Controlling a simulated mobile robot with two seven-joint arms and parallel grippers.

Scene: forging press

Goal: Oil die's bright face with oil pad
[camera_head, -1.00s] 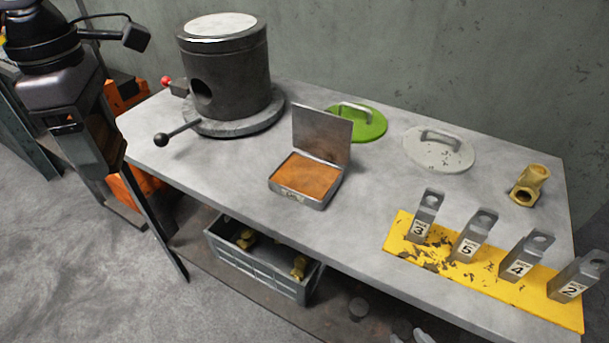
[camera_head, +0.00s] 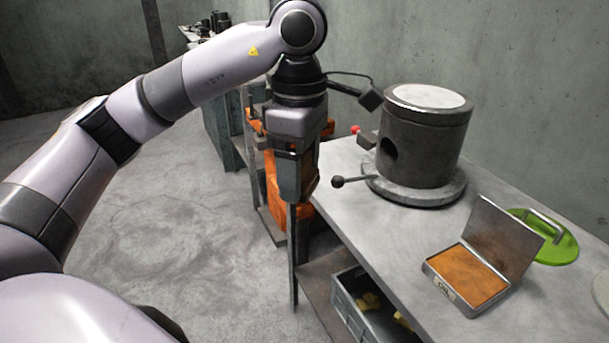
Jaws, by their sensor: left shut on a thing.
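My left gripper (camera_head: 294,160) points down just off the left end of the table, shut on a dark grey block that I take to be the die (camera_head: 289,178). The fingers partly cover it, and I cannot make out its bright face. The oil pad (camera_head: 468,277) is a flat orange-brown pad in an open metal tin marked OIL, its lid tilted up at the back. The tin is on the table, to the right of and nearer than the gripper, well apart from it. My right gripper is not in view.
A dark cylinder (camera_head: 424,140) with a pale top stands on a round base, its ball-ended lever (camera_head: 338,181) reaching toward my left gripper. A green lid (camera_head: 550,240) lies behind the tin. A grey crate (camera_head: 365,308) is under the table (camera_head: 395,225). Orange equipment stands behind the gripper.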

